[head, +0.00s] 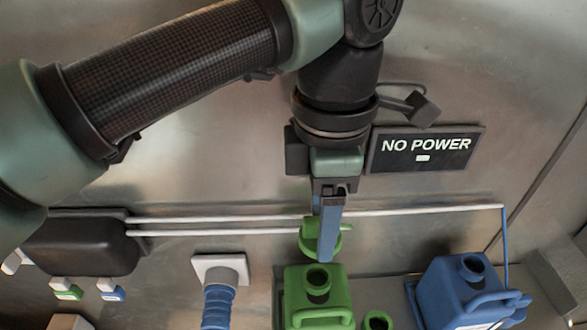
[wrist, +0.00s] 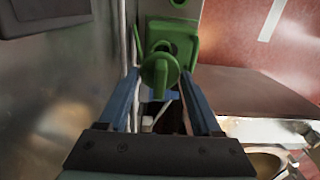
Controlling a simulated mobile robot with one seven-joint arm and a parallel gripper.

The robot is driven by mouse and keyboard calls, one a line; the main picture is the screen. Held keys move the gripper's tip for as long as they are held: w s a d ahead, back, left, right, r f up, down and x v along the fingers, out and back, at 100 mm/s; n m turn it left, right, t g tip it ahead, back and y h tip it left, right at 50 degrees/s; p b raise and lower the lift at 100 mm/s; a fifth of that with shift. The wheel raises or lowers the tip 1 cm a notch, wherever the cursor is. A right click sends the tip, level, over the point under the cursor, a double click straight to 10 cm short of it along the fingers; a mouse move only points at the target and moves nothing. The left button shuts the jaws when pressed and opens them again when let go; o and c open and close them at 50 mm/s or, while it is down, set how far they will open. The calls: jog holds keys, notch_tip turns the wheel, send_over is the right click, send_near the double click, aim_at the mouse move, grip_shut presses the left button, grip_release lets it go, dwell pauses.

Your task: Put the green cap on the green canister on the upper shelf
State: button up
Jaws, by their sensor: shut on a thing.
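My gripper (head: 327,222) points down, and its blue fingers are shut on the green cap (head: 309,240). The cap is held above the green canister (head: 318,300), slightly behind its open round neck, and looks apart from it. The canister stands upright at the bottom middle of the head view. In the wrist view the cap (wrist: 160,72) shows as a round disc with a raised grip between the fingers, with the green canister (wrist: 168,34) beyond it. The cap partly hides the canister there.
A blue canister (head: 450,290) with an open neck stands to the right. A small green ring-shaped part (head: 377,321) lies beside the green canister. A blue hose (head: 217,303) on a wall plate is to the left. White rails (head: 420,211) and a "NO POWER" panel (head: 425,151) are on the metal wall.

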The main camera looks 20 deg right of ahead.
jog(key=shift+s+f+b, duration=0.25)
jog(key=shift+f+b, duration=0.15)
jog(key=shift+f, duration=0.2)
notch_tip(320, 180, down, 5)
jog(key=b, duration=0.2)
jog(key=shift+r+b, duration=0.1)
jog(key=shift+b, duration=0.2)
jog(key=shift+r, duration=0.2)
jog(key=shift+f, duration=0.15)
jog(key=shift+f+b, duration=0.25)
jog(key=shift+b, duration=0.4)
jog(key=shift+f+b, duration=0.7)
jog(key=shift+f, duration=0.15)
jog(key=o, duration=1.4)
